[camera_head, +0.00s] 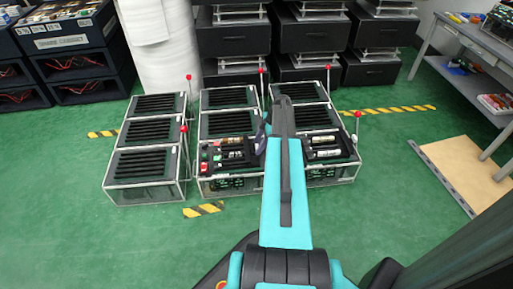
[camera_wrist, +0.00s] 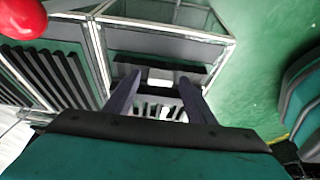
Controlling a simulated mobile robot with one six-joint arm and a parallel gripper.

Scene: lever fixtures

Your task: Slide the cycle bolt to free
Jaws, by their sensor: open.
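Framed lever fixtures stand in rows on the floor. The front middle fixture (camera_head: 230,186) has a dark top panel with red and green buttons and a pale labelled cylinder. I cannot tell which part is the cycle bolt. My gripper (camera_wrist: 160,78) is open, its two dark fingers spread over a dark fixture with a white block (camera_wrist: 160,84) and a slotted part between them. Nothing is visibly held. In the head view my gripper shows partly beside the front middle fixture; my arm hides the rest.
A red lever ball (camera_wrist: 22,20) is close at upper left in the wrist view. More red-knobbed levers (camera_head: 183,129) rise beside the fixtures. Black drawer units (camera_head: 233,37) stand behind. Green floor is clear at front left. A wooden board (camera_head: 465,165) lies at right.

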